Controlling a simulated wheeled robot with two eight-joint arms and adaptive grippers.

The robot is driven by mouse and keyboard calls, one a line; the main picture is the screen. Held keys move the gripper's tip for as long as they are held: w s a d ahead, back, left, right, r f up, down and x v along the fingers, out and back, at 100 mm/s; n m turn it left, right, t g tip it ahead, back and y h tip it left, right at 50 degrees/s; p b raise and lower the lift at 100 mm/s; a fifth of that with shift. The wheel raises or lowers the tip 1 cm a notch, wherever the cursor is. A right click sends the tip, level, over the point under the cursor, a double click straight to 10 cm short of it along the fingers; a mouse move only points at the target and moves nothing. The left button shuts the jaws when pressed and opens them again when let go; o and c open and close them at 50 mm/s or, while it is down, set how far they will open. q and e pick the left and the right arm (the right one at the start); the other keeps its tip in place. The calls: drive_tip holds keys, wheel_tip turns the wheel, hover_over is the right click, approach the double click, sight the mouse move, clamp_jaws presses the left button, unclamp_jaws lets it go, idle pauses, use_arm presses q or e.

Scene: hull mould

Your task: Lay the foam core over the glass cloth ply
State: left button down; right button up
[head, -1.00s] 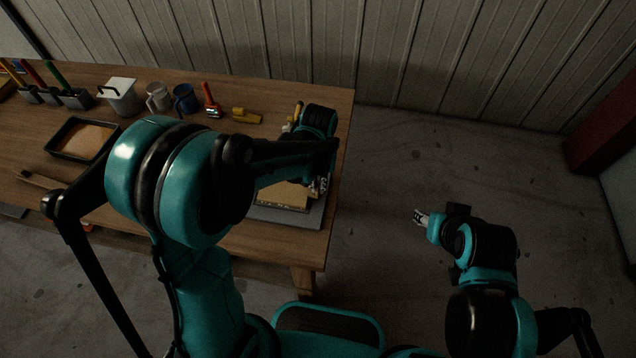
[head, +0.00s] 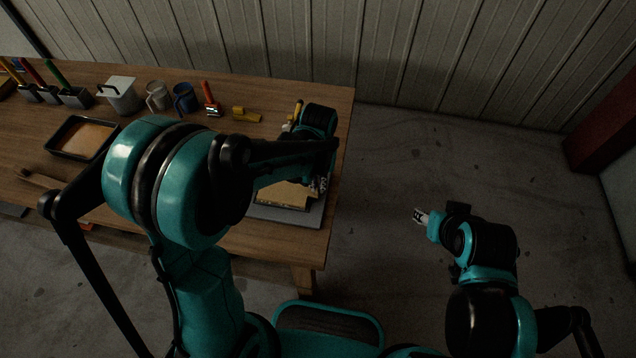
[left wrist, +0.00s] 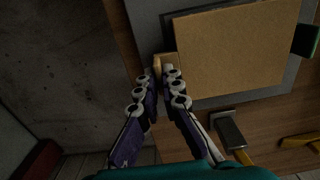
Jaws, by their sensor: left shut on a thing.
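The foam core is a flat tan panel (head: 283,194) lying over a dark piece on a grey board (head: 290,216) at the table's right end. In the left wrist view the tan panel (left wrist: 235,52) fills the upper right. My left gripper (head: 322,184) is at its right side in the head view. In the left wrist view its fingers (left wrist: 165,72) are closed on a small tan block at the panel's edge. I cannot make out the glass cloth ply; the panel and my arm cover much of the board. My right gripper (head: 418,215) hangs over the floor, away from the table.
On the wooden table (head: 225,120) stand a dark tray (head: 60,150), a lidded white container (head: 120,95), two mugs, a red-handled tool (head: 210,100) and a yellow tool (head: 245,114). A green piece (left wrist: 305,40) is at the panel's far end. Floor right of the table is clear.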

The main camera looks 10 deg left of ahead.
use_arm(q)
drive_tip(key=shift+f, duration=0.3)
idle(0.5)
drive_tip(key=c, duration=1.1)
unclamp_jaws()
drive_tip(key=shift+o, duration=0.2)
drive_tip(key=shift+r, duration=0.1)
drive_tip(key=shift+r+p, duration=2.5)
drive_tip(key=shift+r, duration=1)
